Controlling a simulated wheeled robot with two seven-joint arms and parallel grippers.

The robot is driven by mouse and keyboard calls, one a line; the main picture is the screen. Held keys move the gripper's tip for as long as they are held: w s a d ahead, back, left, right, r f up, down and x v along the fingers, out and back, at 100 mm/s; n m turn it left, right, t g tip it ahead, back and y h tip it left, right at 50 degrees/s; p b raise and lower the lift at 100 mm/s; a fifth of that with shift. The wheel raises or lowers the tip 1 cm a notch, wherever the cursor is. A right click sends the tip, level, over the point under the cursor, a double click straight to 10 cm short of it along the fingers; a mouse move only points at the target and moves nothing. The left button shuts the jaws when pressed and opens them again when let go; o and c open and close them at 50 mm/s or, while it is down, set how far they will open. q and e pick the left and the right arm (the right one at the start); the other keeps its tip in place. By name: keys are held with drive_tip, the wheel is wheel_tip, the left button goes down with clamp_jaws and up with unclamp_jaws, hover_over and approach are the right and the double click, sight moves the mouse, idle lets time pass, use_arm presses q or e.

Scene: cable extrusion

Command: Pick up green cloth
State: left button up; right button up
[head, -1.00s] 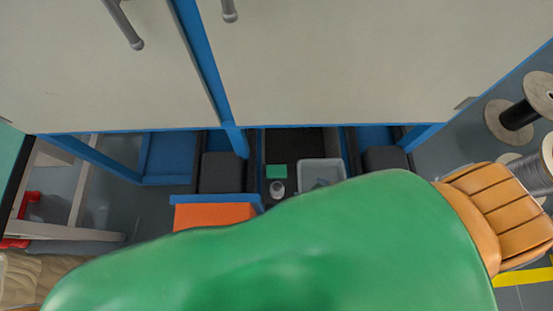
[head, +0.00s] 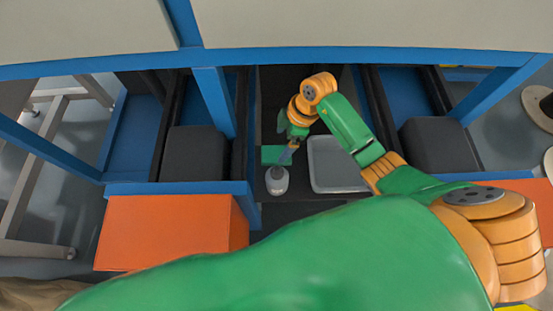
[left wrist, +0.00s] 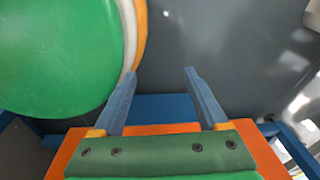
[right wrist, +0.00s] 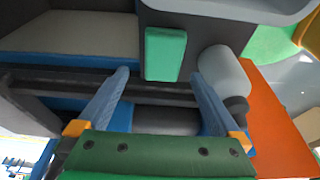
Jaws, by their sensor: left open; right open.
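The green cloth (head: 270,154) is a small, flat-sided green piece on the dark surface inside the blue frame, left of a grey tray. In the right wrist view the cloth (right wrist: 165,53) lies just ahead of and between the fingertips, apart from them. My right gripper (head: 288,156) is open and empty, reaching in beside the cloth; its two fingers (right wrist: 160,73) show spread in the right wrist view. My left gripper (left wrist: 161,73) is open and empty in the left wrist view and is outside the head view.
A white bottle-like container (head: 277,181) stands close to the cloth and right gripper. The grey tray (head: 337,180) sits to the right. Blue beams (head: 215,102), dark blocks (head: 195,153) and an orange box (head: 165,232) border the space. A pale panel hangs above.

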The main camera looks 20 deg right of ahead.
sight(277, 153)
drive_tip(key=b+x, duration=0.1)
drive_tip(key=x, duration=0.1)
drive_tip(key=b+x, duration=0.1)
drive_tip(key=x, duration=0.2)
drive_tip(key=shift+s, duration=0.25)
use_arm(q)
drive_tip(key=shift+w+a+f+t, duration=0.3)
drive_tip(key=shift+w+a+f, duration=0.6)
drive_tip(key=shift+a+f, duration=0.05)
drive_tip(key=shift+s+d, duration=0.1)
drive_tip(key=shift+d, duration=0.1)
use_arm(e)
drive_tip(key=shift+f, duration=0.25)
use_arm(q)
drive_tip(key=shift+d, duration=0.3)
